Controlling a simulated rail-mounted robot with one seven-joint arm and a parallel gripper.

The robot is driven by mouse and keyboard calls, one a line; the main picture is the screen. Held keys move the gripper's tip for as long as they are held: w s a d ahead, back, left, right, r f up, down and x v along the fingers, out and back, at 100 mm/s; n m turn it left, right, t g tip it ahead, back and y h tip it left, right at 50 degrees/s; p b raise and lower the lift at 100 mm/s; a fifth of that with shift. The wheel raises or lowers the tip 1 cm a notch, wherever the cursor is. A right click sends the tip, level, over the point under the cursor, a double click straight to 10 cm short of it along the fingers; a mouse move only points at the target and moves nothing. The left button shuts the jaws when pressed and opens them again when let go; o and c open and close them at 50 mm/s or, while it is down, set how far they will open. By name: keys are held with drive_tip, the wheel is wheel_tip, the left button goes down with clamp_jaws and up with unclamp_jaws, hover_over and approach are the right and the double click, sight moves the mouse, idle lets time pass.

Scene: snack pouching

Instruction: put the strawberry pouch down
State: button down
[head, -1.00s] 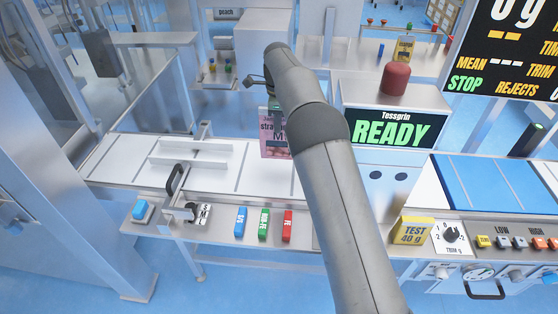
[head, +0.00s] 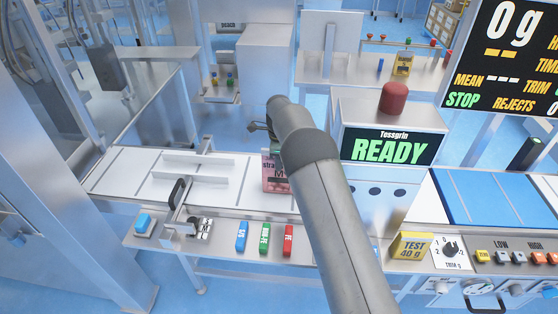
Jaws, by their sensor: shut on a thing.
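The strawberry pouch (head: 273,177) is pink with dark lettering and stands upright at the white belt, left of the READY machine. My arm covers its right part. My gripper (head: 268,136) is at the pouch's top edge, mostly hidden behind my arm, and is shut on the pouch. The pouch's lower edge is at or very near the belt surface; I cannot tell whether it touches.
The white belt (head: 125,171) has guide rails (head: 190,174) on its left part. The READY machine (head: 392,146) with a red button stands close at right. Coloured test blocks (head: 264,238) lie on the front ledge. The belt between rails and pouch is clear.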

drive_tip(key=shift+f, duration=0.2)
drive_tip(key=c, duration=1.2)
unclamp_jaws()
drive_tip(key=shift+c, duration=0.2)
drive_tip(key=shift+r, duration=0.1)
wheel_tip(320, 180, up, 12)
drive_tip(key=shift+r+b, duration=0.15)
drive_tip(key=shift+b, duration=0.7)
